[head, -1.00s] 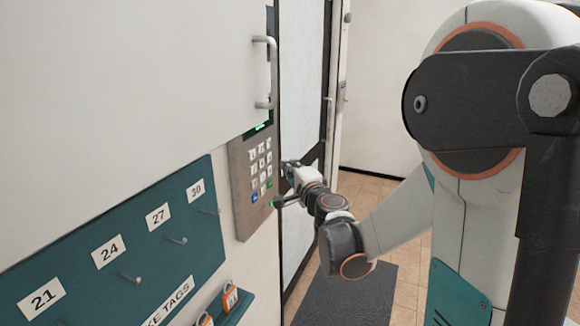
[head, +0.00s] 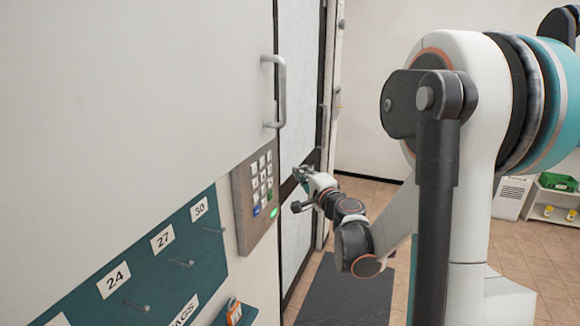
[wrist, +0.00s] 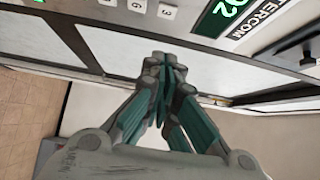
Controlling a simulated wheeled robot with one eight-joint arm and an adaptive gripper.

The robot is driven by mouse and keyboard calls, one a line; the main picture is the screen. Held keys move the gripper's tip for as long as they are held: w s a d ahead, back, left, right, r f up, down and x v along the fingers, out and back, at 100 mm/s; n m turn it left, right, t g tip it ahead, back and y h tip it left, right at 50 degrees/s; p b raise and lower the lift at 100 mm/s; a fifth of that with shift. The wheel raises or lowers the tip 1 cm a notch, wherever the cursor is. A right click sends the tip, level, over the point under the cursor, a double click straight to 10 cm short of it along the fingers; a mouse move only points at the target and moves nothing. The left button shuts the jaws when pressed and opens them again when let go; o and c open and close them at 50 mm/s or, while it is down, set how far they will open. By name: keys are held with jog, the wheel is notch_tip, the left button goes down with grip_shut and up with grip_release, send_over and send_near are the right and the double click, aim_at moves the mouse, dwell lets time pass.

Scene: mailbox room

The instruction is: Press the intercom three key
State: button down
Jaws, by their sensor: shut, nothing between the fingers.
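The key closest to the display looks like the three key (wrist: 167,12). My gripper (head: 299,173) is right of the panel in the head view, apart from it. In the wrist view my gripper (wrist: 165,62) has its fingers together and empty, with the tips below the three key in the picture.
A vertical door handle (head: 280,92) stands out above the panel. A teal board (head: 150,275) with numbered labels and hooks is at lower left. A dark mat (head: 345,292) lies on the floor. A white shelf (head: 552,205) with a green bin stands at far right.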

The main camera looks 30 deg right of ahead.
send_near(271, 153)
jog(key=w+d, duration=0.3)
jog(key=d, duration=0.2)
jog(key=w+a, duration=0.1)
jog(key=w+a+b, duration=0.1)
jog(key=a, duration=0.1)
jog(key=shift+w+f, duration=0.3)
jog(key=shift+f, duration=0.1)
jog(key=shift+w+a+b, duration=0.3)
jog(key=shift+w+a, duration=0.2)
jog(key=shift+w, duration=0.05)
jog(key=shift+r, duration=0.15)
jog(key=shift+d, duration=0.1)
